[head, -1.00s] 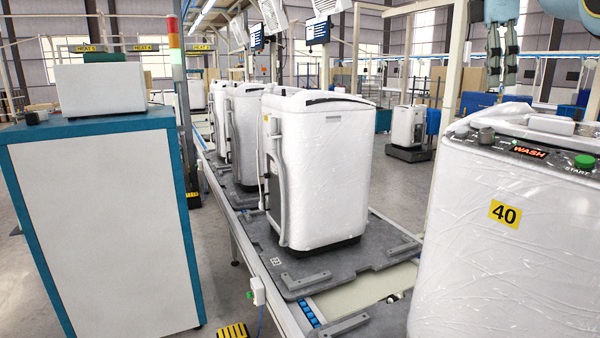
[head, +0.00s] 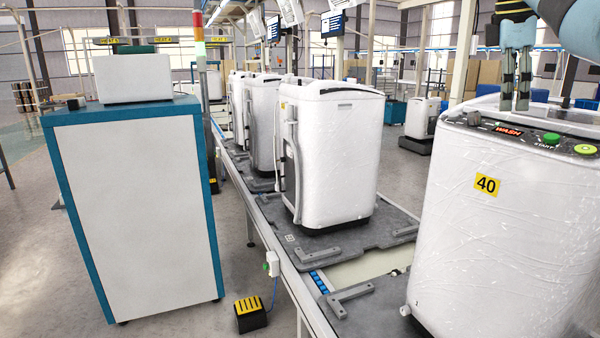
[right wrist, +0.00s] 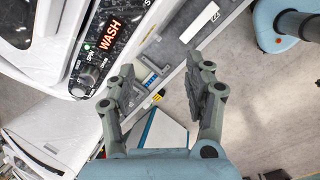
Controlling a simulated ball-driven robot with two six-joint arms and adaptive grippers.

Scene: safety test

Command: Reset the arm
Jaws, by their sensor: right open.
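My right gripper (head: 514,106) hangs at the upper right of the head view, its grey fingers pointing down over the control panel of washer 40 (head: 450,235). In the right wrist view its jaws (right wrist: 160,76) are open with nothing between them. The panel has a lit WASH display (head: 508,131), a grey knob (head: 473,118) and a green START button (head: 551,139). The WASH display also shows in the right wrist view (right wrist: 110,36), left of the fingers. Whether the fingertips touch the washer cannot be told. My left gripper is out of view.
A wrapped white washer (head: 340,155) stands on a grey pallet (head: 385,237) on the conveyor line, with more behind it. A blue-edged white cabinet (head: 140,205) stands at left, with a yellow-topped pedal (head: 250,306) on the floor.

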